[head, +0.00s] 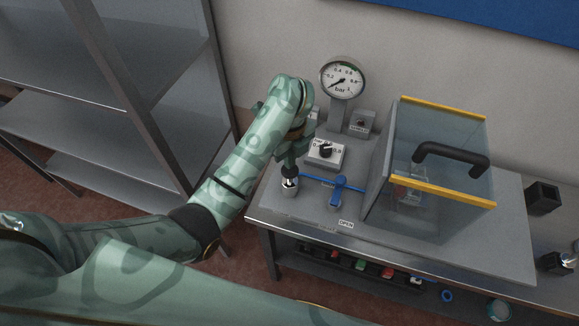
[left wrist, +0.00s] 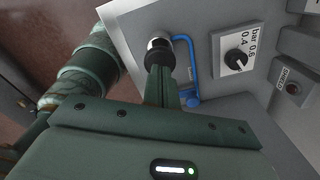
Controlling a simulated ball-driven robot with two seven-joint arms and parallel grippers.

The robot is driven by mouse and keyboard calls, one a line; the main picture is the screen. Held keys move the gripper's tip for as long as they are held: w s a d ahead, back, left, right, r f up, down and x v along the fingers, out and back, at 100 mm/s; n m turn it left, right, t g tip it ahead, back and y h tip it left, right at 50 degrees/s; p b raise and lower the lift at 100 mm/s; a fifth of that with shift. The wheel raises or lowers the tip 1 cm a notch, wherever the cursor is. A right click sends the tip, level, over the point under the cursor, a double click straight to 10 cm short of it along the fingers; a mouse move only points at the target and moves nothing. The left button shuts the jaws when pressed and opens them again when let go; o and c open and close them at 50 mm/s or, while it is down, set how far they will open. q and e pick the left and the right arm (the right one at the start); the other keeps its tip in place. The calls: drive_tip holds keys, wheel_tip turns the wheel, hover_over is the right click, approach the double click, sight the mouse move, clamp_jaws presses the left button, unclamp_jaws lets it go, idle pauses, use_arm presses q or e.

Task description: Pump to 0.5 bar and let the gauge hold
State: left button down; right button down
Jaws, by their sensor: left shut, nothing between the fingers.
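The round gauge (head: 342,79) stands on a post at the back of the bench; its needle points to the lower left, near the low end of the scale. My left gripper (head: 289,170) is shut and empty, fingers pointing down over a black-topped plunger in a silver collar (head: 289,184). In the left wrist view the fingertips (left wrist: 161,70) are at the plunger's black top (left wrist: 158,55); I cannot tell whether they touch. A selector knob (head: 325,150) on a white plate marked in bar shows right of it, also in the left wrist view (left wrist: 236,58). My right gripper is out of view.
A blue valve handle (head: 340,191) lies near an OPEN label (head: 346,223). A clear chamber with yellow edges and a black handle (head: 452,158) fills the bench's right. A small labelled box (head: 361,123) stands behind. Grey shelving (head: 140,110) stands left.

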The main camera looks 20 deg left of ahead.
use_arm(q)
drive_tip(key=shift+f+b, duration=1.75)
drive_tip(key=shift+f, duration=0.5)
wheel_tip(320, 180, up, 5)
drive_tip(key=p, duration=0.3)
drive_tip(key=shift+f+p, duration=0.15)
drive_tip(key=shift+p, duration=0.25)
drive_tip(key=shift+f, duration=0.1)
drive_tip(key=shift+f, duration=0.15)
idle(1.1)
idle(0.5)
